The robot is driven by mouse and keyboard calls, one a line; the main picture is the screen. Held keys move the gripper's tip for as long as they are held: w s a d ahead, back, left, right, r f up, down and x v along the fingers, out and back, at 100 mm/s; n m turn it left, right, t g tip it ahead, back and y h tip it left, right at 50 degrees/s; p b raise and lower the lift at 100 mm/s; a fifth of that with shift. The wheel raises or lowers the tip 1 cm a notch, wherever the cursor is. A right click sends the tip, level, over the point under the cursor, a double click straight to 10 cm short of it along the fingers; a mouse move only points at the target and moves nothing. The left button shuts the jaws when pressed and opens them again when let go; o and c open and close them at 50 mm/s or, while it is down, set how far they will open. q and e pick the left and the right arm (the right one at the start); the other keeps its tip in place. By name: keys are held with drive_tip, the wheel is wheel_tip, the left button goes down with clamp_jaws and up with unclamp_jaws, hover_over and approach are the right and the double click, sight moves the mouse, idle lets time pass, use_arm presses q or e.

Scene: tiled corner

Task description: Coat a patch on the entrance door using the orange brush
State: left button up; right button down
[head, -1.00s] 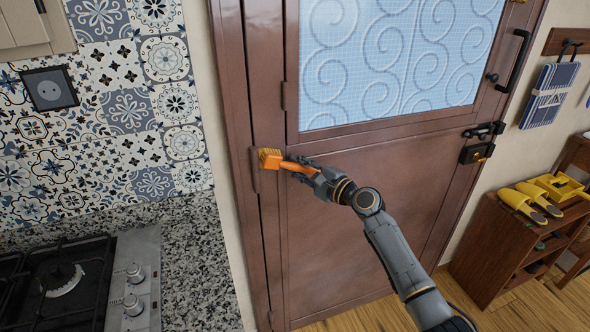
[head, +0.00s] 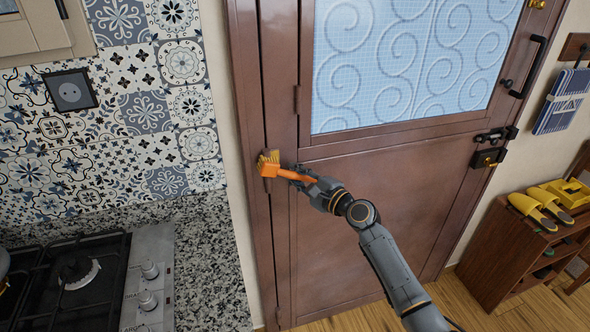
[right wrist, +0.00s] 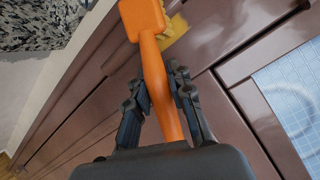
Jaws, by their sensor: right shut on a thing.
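The orange brush (head: 284,171) with yellow bristles is held by its handle in my right gripper (head: 305,181), which is shut on it. Its head is at the left side of the brown entrance door (head: 370,220), close to the frame and hinge side. In the right wrist view the brush (right wrist: 153,60) runs up between the two fingers (right wrist: 162,95), with its yellow bristles turned toward the brown wood. I cannot tell for sure whether the bristles touch it. My left gripper is not in view.
A granite counter (head: 210,260) with a gas hob (head: 75,285) stands at the left, below a patterned tile wall (head: 150,110). A wooden shoe rack (head: 500,255) with yellow slippers (head: 540,208) stands at the right. The floor before the door is clear.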

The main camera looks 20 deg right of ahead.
drive_tip(key=s, duration=0.1)
drive_tip(key=s+p, duration=0.1)
drive_tip(key=s, duration=0.2)
drive_tip(key=shift+r, duration=0.25)
drive_tip(key=shift+s+f+p, duration=0.1)
drive_tip(key=shift+s+p, duration=0.25)
drive_tip(key=shift+s, duration=0.1)
drive_tip(key=shift+s, duration=0.1)
drive_tip(key=s+p, duration=0.1)
drive_tip(key=s, duration=0.2)
drive_tip(key=shift+w, duration=0.1)
